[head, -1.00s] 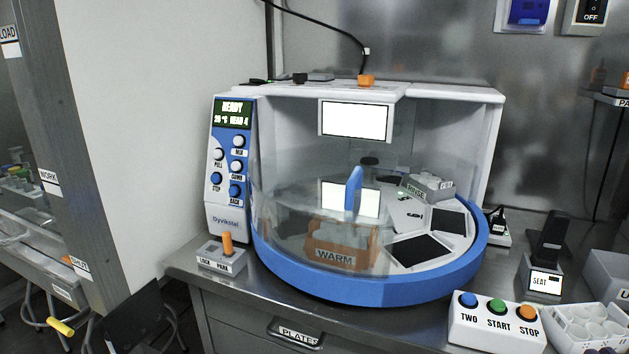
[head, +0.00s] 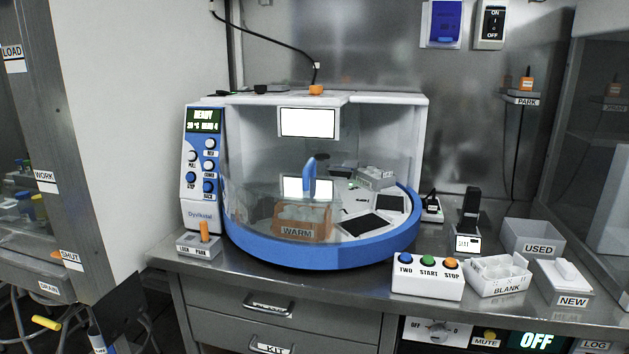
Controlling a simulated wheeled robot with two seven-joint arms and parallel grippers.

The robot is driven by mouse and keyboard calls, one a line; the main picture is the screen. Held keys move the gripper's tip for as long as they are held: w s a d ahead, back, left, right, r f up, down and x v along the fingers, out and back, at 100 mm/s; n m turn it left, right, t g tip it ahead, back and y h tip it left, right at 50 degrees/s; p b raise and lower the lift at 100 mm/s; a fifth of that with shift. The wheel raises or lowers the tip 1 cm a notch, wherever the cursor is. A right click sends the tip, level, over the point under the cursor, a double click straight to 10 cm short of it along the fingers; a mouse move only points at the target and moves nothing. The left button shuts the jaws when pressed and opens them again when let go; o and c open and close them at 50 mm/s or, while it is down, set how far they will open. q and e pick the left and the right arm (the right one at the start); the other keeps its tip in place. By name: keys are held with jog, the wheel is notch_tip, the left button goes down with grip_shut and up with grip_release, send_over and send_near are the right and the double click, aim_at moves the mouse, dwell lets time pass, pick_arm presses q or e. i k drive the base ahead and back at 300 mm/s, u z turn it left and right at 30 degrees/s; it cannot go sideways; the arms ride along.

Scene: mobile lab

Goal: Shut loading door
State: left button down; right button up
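The loading door (head: 262,203) is a clear curved panel with a blue upright handle (head: 309,178) on the front of the white and blue machine (head: 322,252). The panel covers the left part of the round front. The right part is uncovered, with dark plates (head: 361,224) and a grey block (head: 376,178) on the white deck. An orange WARM block (head: 300,220) sits behind the clear panel. The machine's screen (head: 203,119) reads READY. Neither of my grippers shows in the head view.
A LOCK/PARK box (head: 199,246) with an orange lever stands at the machine's front left. A button box (head: 428,278), a BLANK tray (head: 497,275), a NEW box (head: 563,282) and a USED bin (head: 532,238) stand on the right of the counter.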

aim_at(234, 169)
jog(key=z, duration=1.45)
jog(key=i, duration=0.95)
jog(key=u, duration=1.7)
